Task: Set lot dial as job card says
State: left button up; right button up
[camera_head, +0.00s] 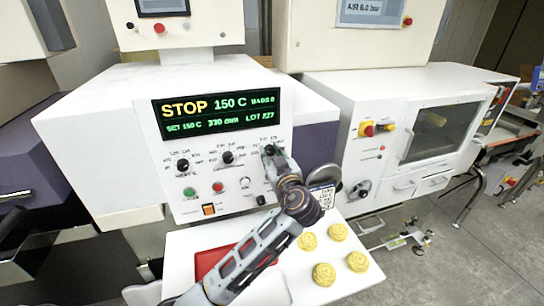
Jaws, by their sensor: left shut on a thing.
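The white machine's control panel (222,165) faces me, with a dark display (218,114) reading STOP, 150 C, SET 150 C, 330 mm and a LOT code too small to read surely. My left gripper (271,153) is shut on the lot dial at the panel's right end. The gripper hides most of that dial, so its pointer cannot be read. Two other black dials, the left dial (183,165) and the middle dial (228,158), stand clear to its left. A small printed card (324,196) shows partly behind my left wrist; its text is not readable. My right gripper is not in view.
Below the dials are a green button (190,191), a red button (218,187) and an orange switch (209,209). A white shelf (320,285) carries several yellow round pieces (324,274) and a red mat (212,262), partly under my arm. Another machine (400,130) stands right.

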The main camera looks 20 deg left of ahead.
pick_arm(q)
jog(key=shift+f+m+b, duration=0.15)
jog(key=shift+m+b, duration=0.55)
jog(key=shift+m, duration=1.7)
jog(key=m+p, duration=0.1)
jog(key=m, duration=0.7)
jog(key=shift+p, duration=0.4)
jog(key=m, duration=1)
jog(key=o, duration=1)
